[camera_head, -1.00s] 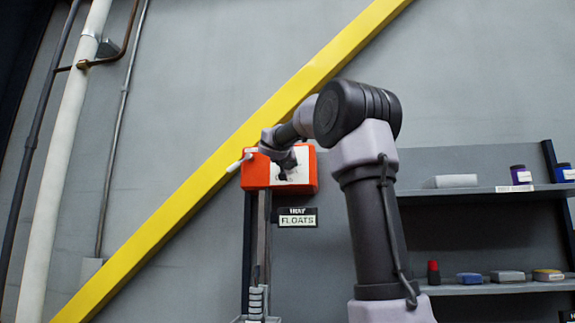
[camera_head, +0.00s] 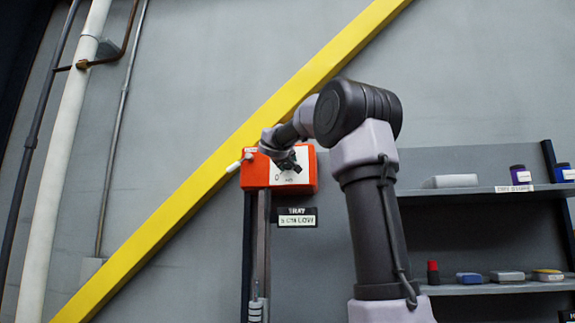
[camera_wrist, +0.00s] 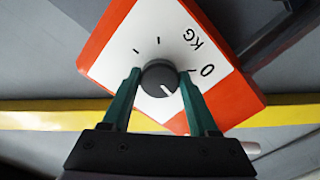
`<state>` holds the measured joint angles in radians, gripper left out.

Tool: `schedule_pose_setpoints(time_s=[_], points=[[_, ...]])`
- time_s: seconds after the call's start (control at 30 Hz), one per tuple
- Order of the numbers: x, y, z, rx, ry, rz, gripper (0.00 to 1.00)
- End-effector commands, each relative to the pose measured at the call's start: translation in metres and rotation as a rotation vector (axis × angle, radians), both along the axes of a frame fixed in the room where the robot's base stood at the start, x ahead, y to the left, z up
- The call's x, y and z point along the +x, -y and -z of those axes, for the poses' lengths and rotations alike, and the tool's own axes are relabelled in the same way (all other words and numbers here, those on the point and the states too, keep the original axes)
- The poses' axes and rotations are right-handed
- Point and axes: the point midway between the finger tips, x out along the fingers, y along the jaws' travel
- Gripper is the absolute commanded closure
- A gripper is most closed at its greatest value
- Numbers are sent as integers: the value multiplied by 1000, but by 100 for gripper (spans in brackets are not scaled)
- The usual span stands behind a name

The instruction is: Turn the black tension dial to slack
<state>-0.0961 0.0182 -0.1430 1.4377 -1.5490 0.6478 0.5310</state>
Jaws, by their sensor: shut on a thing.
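The black tension dial (camera_wrist: 158,77) is a round knob on the white face of an orange box (camera_wrist: 105,55). A white mark on it points to the lower right in the wrist view. Printed "0", "KG" and short tick marks surround it; the mark sits below the "0" tick. My gripper (camera_wrist: 159,78) is shut on the dial, with one green finger on each side. In the head view, the orange box (camera_head: 309,170) is on the wall, and my gripper (camera_head: 290,162) covers the dial.
A small sign (camera_head: 297,218) below the box has a top line "TRAY" and a lower line ending in "LOW". A white-tipped lever (camera_head: 234,166) sticks out left of the box. Shelves (camera_head: 480,191) with jars and boxes stand at the right. A yellow beam (camera_head: 170,225) crosses behind.

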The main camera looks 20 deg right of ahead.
Motion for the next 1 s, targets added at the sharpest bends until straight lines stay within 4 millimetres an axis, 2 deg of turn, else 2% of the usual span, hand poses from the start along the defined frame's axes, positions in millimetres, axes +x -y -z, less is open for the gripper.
schedule_pose_setpoints(time_s=[0.6, 1.0], points=[[0, 1, 0, -464, -315, 0, 96], [0, 0, 0, -641, -435, -2, 96]])
